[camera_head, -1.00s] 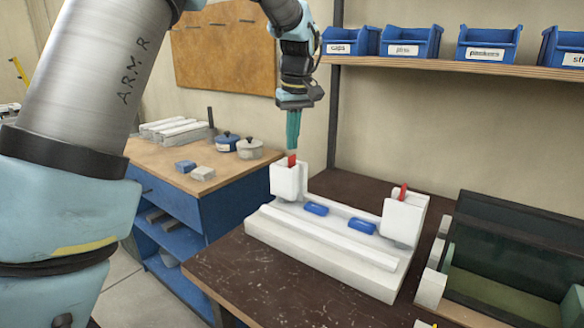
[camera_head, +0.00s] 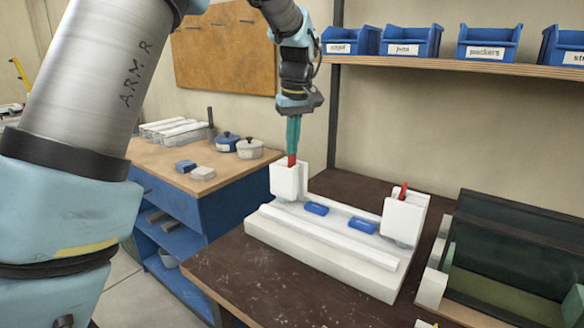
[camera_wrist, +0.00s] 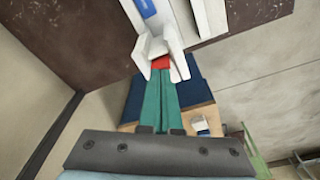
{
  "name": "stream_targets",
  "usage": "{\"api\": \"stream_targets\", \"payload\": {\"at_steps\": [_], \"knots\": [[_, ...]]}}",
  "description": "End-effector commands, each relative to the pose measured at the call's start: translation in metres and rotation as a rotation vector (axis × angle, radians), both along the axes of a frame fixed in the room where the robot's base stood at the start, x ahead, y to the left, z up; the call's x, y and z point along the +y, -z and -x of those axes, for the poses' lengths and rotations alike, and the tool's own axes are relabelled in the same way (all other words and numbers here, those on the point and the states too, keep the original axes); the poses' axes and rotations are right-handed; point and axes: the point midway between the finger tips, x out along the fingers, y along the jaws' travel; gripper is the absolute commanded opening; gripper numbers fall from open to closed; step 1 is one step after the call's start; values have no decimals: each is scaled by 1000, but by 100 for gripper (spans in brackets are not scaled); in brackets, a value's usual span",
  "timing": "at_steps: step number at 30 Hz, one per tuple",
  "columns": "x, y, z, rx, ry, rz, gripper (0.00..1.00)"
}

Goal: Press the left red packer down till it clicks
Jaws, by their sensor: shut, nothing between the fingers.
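The left red packer (camera_head: 291,161) stands in the left white holder (camera_head: 285,182) of the white clamp fixture (camera_head: 320,250). My gripper (camera_head: 292,150) points down with its green fingers shut, and its tips are right at the packer's top. In the wrist view the fingertips (camera_wrist: 162,76) meet the red packer (camera_wrist: 161,62) at the holder's mouth. Whether they press on it or only sit just above it, I cannot tell. The packer's lower part is hidden inside the holder. The right red packer (camera_head: 403,191) sticks up from the right white holder (camera_head: 402,217).
Two blue blocks (camera_head: 316,208) lie on the fixture between the holders. A dark green open box (camera_head: 515,250) stands at right on the brown bench (camera_head: 250,280). Blue bins (camera_head: 410,42) sit on a shelf above. A blue cabinet with pots (camera_head: 249,148) is behind at left.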

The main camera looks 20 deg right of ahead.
Motion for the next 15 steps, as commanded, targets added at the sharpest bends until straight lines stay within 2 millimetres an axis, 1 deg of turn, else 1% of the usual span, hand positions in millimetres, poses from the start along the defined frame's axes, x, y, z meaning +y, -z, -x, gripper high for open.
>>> {"api": "stream_targets", "payload": {"at_steps": [15], "knots": [[0,7,0,1,0,-1,0]]}}
